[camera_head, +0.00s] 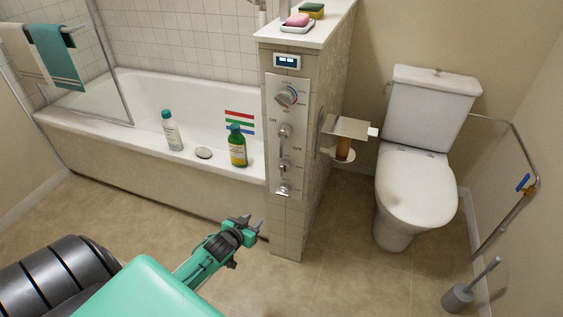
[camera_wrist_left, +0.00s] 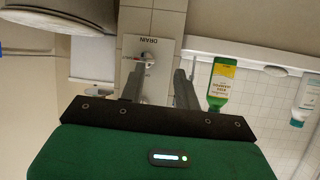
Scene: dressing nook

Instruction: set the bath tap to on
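A metal control panel (camera_head: 286,107) is fixed to the front of the tiled pillar at the tub's right end. It has a round dial (camera_head: 286,96) with red and blue marks at the top and small metal controls (camera_head: 284,131) below. In the left wrist view, upside-down lettering reads DRAIN by a knob (camera_wrist_left: 149,60). My left gripper (camera_head: 253,221) is open and empty, low in front of the pillar. Its fingers (camera_wrist_left: 158,78) also show apart in the wrist view. My right gripper is out of view.
The white bathtub (camera_head: 110,143) carries a green bottle (camera_head: 237,152) and a white bottle (camera_head: 172,132). A paper holder (camera_head: 345,127) juts from the pillar's right side. The toilet (camera_head: 415,185) stands to the right. The floor before the pillar is clear.

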